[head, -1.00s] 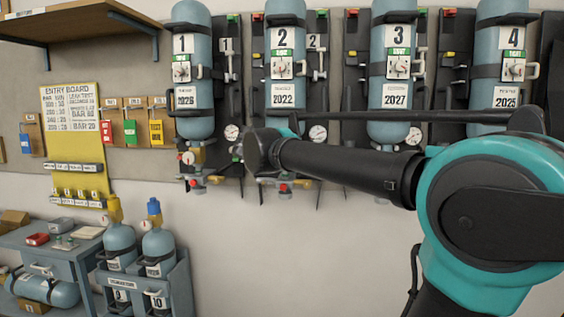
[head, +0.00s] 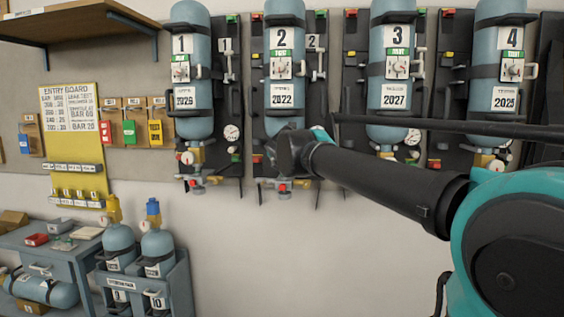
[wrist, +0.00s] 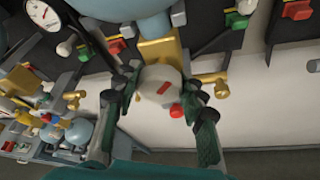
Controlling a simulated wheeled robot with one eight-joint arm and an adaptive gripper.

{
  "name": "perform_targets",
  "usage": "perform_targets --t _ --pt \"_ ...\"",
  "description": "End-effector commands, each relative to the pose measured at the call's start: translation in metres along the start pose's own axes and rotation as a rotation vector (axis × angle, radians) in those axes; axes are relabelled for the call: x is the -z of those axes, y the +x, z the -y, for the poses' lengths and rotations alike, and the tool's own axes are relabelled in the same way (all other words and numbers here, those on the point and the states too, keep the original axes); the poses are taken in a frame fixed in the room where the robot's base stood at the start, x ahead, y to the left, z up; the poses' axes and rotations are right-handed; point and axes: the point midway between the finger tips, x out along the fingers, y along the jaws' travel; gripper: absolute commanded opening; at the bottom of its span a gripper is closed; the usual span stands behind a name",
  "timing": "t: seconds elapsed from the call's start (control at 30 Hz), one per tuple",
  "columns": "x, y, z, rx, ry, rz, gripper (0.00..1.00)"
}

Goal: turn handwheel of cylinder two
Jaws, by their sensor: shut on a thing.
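Cylinder two (head: 284,60) is blue-grey, labelled 2 and 2022, and is strapped upright to a dark wall panel. My gripper (wrist: 160,95) reaches its lower end, and my wrist hides the valve there in the head view. In the wrist view, the cylinder's rounded end (wrist: 118,8) shows at the top with a brass valve body (wrist: 158,48) below it. The pale round handwheel (wrist: 155,88), with a red mark, sits between my two dark green fingers, one on each side. My gripper is shut on it.
Cylinder one (head: 190,100) and cylinder three (head: 392,100) hang on either side. A red knob (wrist: 177,110) and a brass side fitting (wrist: 221,88) sit close to my fingers. A pressure gauge (wrist: 40,14) shows at upper left. The wall below is bare.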

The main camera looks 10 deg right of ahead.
Motion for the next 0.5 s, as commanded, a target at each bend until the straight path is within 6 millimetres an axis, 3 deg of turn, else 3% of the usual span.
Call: perform_targets --t 0.5 --pt "0.0008 0.0002 0.0026 -0.184 0.456 0.001 0.12"
